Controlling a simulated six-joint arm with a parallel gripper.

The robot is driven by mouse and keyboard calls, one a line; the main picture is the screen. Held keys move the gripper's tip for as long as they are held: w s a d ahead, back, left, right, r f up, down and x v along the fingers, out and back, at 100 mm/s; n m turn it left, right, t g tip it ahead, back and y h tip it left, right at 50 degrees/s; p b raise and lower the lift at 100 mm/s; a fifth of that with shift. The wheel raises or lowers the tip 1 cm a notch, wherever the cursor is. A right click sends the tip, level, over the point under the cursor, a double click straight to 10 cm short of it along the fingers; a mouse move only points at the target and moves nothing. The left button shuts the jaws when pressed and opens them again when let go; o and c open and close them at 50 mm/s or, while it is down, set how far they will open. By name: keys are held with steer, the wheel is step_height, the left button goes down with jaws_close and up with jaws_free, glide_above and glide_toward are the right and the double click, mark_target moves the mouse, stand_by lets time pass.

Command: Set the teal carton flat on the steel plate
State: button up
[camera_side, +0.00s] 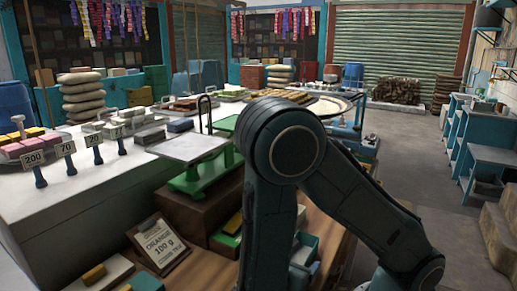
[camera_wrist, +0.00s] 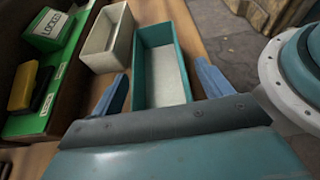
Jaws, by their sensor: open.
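The teal carton (camera_wrist: 141,72) is an open-topped oblong box with a pale inside, standing on the wooden surface in the wrist view. My gripper (camera_wrist: 162,88) is open, with one blue finger on each side of the carton's near part in the picture. Gaps show between the fingers and the carton walls; I cannot tell the height between them. The carton's near end is hidden by my gripper. In the side view the steel plate (camera_side: 187,147) sits bare and flat on a green scale (camera_side: 207,176). My gripper is not visible in the side view.
A whitish open carton (camera_wrist: 97,48) stands just left of the teal one. Further left, a green tray (camera_wrist: 62,75) holds a "LOCKED" block and yellow and black blocks. A clipboard (camera_side: 159,242) leans below the scale. Weights and number signs (camera_side: 66,148) line the counter at left.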

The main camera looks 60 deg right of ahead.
stand_by(0.4)
steer(key=c, duration=1.1)
steer(key=shift+r, duration=0.15)
steer(key=shift+r, duration=4.9)
